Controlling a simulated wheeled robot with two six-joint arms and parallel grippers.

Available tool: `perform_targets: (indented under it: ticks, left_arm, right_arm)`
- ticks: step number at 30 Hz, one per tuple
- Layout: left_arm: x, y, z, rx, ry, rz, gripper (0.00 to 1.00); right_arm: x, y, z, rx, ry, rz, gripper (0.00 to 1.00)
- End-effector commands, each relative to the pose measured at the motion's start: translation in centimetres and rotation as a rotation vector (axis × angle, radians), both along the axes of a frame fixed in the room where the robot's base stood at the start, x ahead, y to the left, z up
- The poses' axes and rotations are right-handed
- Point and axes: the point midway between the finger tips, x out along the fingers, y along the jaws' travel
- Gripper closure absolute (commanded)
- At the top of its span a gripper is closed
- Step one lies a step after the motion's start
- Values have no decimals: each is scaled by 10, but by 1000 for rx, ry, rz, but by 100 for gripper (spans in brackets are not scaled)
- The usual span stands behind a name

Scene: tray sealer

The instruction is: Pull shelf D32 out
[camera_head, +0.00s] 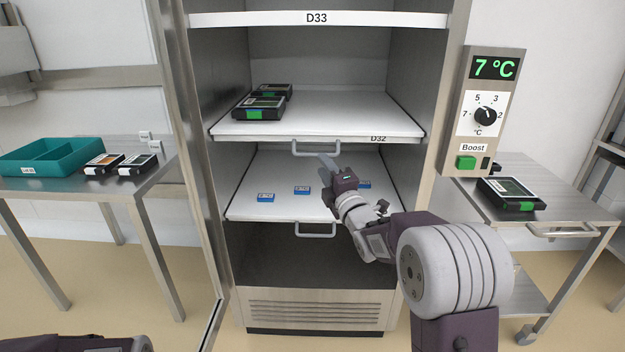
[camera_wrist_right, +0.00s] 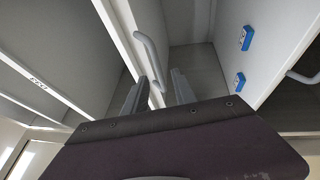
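Shelf D32 (camera_head: 330,120) is a white pull-out shelf in the open cabinet, with its label at the right of the front edge. Two dark devices with green tabs stand on its left part. Its grey bar handle (camera_head: 304,153) is at the front middle and also shows in the right wrist view (camera_wrist_right: 147,52). My right gripper (camera_head: 328,163) is just in front of the handle. In the right wrist view its two fingers (camera_wrist_right: 160,88) are apart, with the handle's near end between or just beyond them; contact cannot be told. My left gripper is out of view.
Shelf D33 (camera_head: 400,19) is above. A lower shelf (camera_head: 280,178) holds small blue items and has its own handle (camera_head: 316,235). The open cabinet door (camera_head: 190,150) stands at left. Tables flank the cabinet, with a teal bin (camera_head: 50,155) left and a dark device (camera_head: 510,193) right.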

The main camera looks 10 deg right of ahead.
Motion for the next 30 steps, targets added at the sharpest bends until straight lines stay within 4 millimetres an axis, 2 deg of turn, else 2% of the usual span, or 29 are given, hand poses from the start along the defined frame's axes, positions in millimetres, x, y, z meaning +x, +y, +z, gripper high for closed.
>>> perform_targets:
  ticks: [1,7,15,21,30]
  left_arm:
    - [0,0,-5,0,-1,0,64]
    - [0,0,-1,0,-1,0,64]
    - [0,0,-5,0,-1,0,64]
    - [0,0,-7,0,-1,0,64]
    - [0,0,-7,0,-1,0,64]
  right_arm:
    - [0,-1,-3,-7,-11,0,68]
    - [7,0,3,-11,-14,1,68]
    - [57,7,10,-10,-14,2,68]
    - [83,9,15,-9,-12,0,68]
    - [89,10,17,-8,-10,0,68]
